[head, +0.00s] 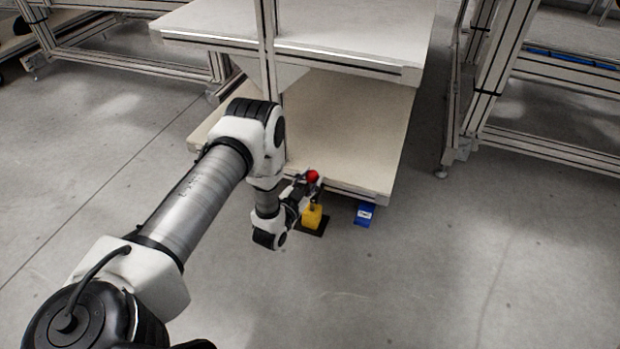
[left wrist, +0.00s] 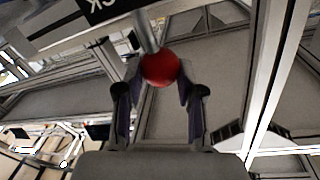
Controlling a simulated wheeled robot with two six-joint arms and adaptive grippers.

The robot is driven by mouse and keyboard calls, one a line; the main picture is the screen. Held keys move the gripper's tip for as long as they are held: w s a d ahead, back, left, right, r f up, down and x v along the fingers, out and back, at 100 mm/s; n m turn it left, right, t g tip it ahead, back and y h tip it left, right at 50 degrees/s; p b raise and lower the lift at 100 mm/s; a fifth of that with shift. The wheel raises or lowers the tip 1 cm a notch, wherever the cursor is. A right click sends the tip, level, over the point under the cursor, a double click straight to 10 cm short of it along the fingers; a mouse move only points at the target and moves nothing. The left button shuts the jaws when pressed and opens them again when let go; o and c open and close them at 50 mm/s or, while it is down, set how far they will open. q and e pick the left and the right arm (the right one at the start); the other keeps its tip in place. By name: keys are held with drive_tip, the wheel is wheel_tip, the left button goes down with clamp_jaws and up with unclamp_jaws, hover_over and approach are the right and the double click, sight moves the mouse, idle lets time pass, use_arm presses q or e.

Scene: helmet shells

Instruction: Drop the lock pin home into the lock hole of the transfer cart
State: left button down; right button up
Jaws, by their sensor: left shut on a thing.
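The lock pin has a round red knob (head: 312,176), and in the left wrist view the knob (left wrist: 160,68) sits between my fingers with a grey metal shaft (left wrist: 146,32) running from it to the top edge. My left gripper (left wrist: 158,78) is shut on this knob. In the head view my left gripper (head: 304,184) is at the front edge of the transfer cart's lower deck (head: 345,125), above a yellow block (head: 312,217). The lock hole is not visible, and I cannot tell whether the shaft's far end is in it. My right gripper is out of view.
The yellow block stands by a dark plate (head: 321,227) near the floor. A blue piece with a white label (head: 364,214) is to its right. The cart's upper deck (head: 340,35) overhangs behind. Another frame rack (head: 545,145) stands at right. The front floor is clear.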

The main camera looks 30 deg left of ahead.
sight(312, 186)
use_arm(q)
drive_tip(key=shift+f+b, duration=1.25)
drive_tip(key=shift+f, duration=0.7)
drive_tip(key=c, duration=0.6)
unclamp_jaws()
drive_tip(key=shift+c, duration=0.2)
drive_tip(key=s, duration=0.7)
drive_tip(key=shift+s+d, duration=0.25)
drive_tip(key=shift+d, duration=0.15)
drive_tip(key=shift+r, duration=0.15)
